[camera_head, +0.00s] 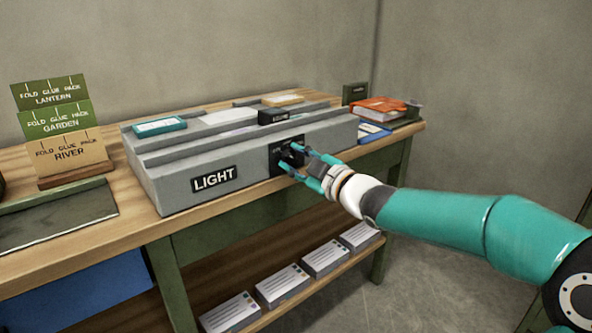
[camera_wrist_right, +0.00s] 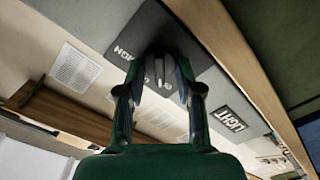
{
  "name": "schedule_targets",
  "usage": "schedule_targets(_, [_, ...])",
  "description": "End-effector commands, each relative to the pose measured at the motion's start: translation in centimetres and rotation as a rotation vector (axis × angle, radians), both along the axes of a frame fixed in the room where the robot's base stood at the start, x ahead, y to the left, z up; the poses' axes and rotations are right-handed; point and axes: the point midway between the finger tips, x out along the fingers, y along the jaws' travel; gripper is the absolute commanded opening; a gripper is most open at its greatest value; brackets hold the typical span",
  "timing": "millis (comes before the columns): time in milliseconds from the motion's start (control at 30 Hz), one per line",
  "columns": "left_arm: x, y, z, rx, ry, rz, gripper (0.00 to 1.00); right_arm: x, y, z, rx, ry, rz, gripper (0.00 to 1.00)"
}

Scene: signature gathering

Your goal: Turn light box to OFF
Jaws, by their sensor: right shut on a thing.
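The light box (camera_head: 245,170) is a long grey box on the wooden workbench, with a black LIGHT label (camera_head: 213,179) on its front. A dark switch panel (camera_head: 274,160) sits on the same front face, to the right of that label. My right gripper (camera_head: 297,157) is at this panel, its fingers shut on the dark knob. Other panel markings are hidden or too small to read. My left gripper is not in view.
Glue pack cards (camera_head: 67,152) stand at the left of the bench (camera_head: 140,228). A small teal box (camera_head: 159,126) and a black block (camera_head: 280,115) rest on the light box. An orange book (camera_head: 378,106) lies at the right. Several white boxes (camera_head: 282,285) fill the lower shelf.

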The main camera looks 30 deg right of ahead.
Motion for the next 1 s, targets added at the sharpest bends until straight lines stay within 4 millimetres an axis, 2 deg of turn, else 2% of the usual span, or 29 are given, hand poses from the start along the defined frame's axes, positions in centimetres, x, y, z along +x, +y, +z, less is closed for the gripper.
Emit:
schedule_targets(200, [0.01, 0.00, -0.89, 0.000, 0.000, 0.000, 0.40, 0.03, 0.27, -0.40, -0.073, -0.001, 0.006, 0.01])
schedule_targets(700, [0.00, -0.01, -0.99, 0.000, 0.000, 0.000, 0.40, 0.05, 0.33, -0.41, -0.095, 0.000, 0.007, 0.01])
schedule_targets(733, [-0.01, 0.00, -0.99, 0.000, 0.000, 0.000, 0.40, 0.04, 0.33, -0.42, -0.095, 0.000, 0.007, 0.37])
schedule_targets(867, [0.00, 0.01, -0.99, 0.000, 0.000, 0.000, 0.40, 0.04, 0.29, -0.35, -0.094, -0.002, 0.006, 0.59])
schedule_targets(1000, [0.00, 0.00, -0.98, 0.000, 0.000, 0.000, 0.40, 0.02, 0.21, -0.25, -0.094, -0.003, 0.004, 0.59])
